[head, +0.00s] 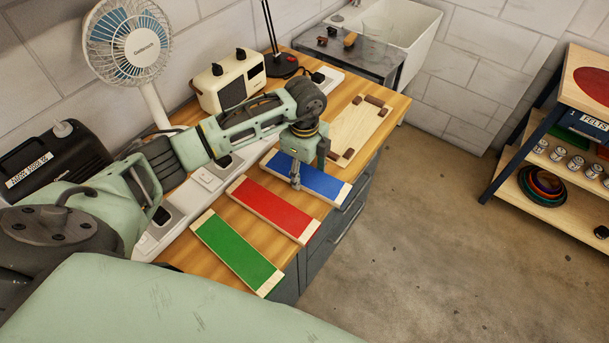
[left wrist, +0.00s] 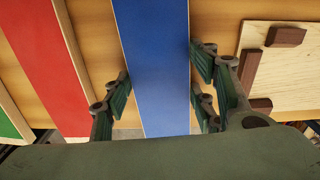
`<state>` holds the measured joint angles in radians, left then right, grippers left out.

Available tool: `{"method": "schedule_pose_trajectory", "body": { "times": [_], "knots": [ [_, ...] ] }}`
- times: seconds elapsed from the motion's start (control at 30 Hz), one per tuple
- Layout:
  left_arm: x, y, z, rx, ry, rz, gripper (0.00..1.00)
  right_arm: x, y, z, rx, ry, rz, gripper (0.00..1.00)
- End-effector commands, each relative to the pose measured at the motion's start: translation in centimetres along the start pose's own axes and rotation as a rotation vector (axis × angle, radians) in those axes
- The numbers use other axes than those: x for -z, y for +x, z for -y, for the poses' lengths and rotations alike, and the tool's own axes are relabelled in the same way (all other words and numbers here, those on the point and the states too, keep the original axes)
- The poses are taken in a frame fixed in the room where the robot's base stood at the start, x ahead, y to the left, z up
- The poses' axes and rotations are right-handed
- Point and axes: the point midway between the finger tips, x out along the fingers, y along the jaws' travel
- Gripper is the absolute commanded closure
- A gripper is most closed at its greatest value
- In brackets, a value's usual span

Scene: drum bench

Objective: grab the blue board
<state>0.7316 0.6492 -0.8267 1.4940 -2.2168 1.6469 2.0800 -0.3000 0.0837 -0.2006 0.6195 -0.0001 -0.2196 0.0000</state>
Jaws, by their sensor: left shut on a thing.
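The blue board (head: 313,181) lies on the wooden bench, farthest of three coloured boards, with pale wood at its ends. My left gripper (head: 296,184) reaches down over it from above. In the left wrist view the blue board (left wrist: 155,65) runs between the two fingers of my left gripper (left wrist: 160,92), which are shut on its long sides. The board appears to rest on the bench; any small gap beneath it is hidden. My right gripper is not in view.
A red board (head: 273,208) and a green board (head: 237,251) lie nearer. A pale wooden jig with dark blocks (head: 356,130) lies beyond. A cream radio-like box (head: 228,82), fan (head: 128,45) and black lamp base (head: 281,66) stand behind. Open floor lies right.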

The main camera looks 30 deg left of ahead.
Motion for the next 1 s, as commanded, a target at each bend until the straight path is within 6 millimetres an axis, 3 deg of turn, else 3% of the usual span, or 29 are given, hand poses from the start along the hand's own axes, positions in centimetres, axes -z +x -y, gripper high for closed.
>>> {"method": "schedule_pose_trajectory", "body": {
  "times": [0.3,0.67,0.9,1.0],
  "knots": [
    [0.0,-0.1,0.1,0.002,0.000,0.000,0.79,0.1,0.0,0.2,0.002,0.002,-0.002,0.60],
    [0.0,-0.6,0.1,0.004,0.000,-0.001,0.79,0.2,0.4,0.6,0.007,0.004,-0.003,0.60],
    [0.0,-4.0,0.2,0.009,0.001,0.000,0.79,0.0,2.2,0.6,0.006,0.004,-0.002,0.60],
    [2.5,-5.1,-0.1,0.007,0.008,-0.003,0.79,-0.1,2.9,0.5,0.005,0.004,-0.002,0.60]
  ]
}}
